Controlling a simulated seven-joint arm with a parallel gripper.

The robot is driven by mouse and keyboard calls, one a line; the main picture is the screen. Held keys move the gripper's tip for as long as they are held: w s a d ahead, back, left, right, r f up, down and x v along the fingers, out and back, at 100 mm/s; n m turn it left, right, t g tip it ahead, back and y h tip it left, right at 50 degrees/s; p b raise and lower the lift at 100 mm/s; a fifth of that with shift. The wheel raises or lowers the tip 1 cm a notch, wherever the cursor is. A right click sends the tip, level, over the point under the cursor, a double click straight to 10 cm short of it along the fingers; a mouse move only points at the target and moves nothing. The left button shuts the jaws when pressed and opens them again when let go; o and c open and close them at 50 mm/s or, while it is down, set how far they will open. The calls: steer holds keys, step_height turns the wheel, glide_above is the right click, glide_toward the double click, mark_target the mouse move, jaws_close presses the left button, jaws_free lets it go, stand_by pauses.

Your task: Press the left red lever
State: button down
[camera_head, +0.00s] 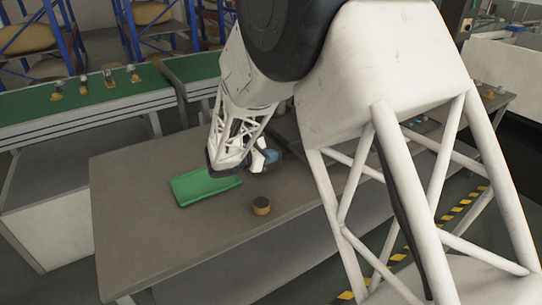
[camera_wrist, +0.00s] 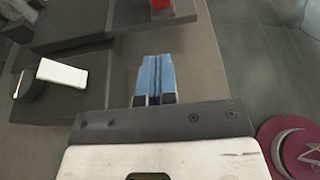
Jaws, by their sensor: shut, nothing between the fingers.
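A small red part (camera_wrist: 160,3), probably a red lever, shows at the top edge of the wrist view on a dark grey body (camera_wrist: 115,22). It is cut off by the frame, and I cannot tell whether it is the left one. My gripper (camera_wrist: 155,70) has light blue fingers, shut together and empty, pointing towards the red part with a visible gap between them. In the head view my gripper (camera_head: 271,156) is low over the table behind the green tray. No red lever shows in the head view; my arm covers much of that area.
A green tray (camera_head: 203,186) and a dark cylinder with a yellow-brown band (camera_head: 261,205) are on the brown table (camera_head: 130,225). A white block (camera_wrist: 62,73) lies left of my fingers in the wrist view. Green conveyors (camera_head: 110,90) stand behind; the table's left side is clear.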

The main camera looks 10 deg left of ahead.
steer(key=w+d, duration=0.8)
steer(key=shift+f, duration=0.25)
steer(key=shift+w+d+r+g+y, duration=0.2)
steer(key=shift+r+g+y, duration=0.1)
steer(key=shift+g+y, duration=0.2)
stand_by(0.6)
steer(key=g+y, duration=0.1)
steer(key=w+d+r+g+y, duration=0.2)
steer(key=g+y, duration=0.1)
steer(key=shift+w+d, duration=0.15)
steer(key=shift+d, duration=0.05)
stand_by(0.5)
steer(key=shift+r, duration=0.2)
steer(key=shift+r, duration=0.6)
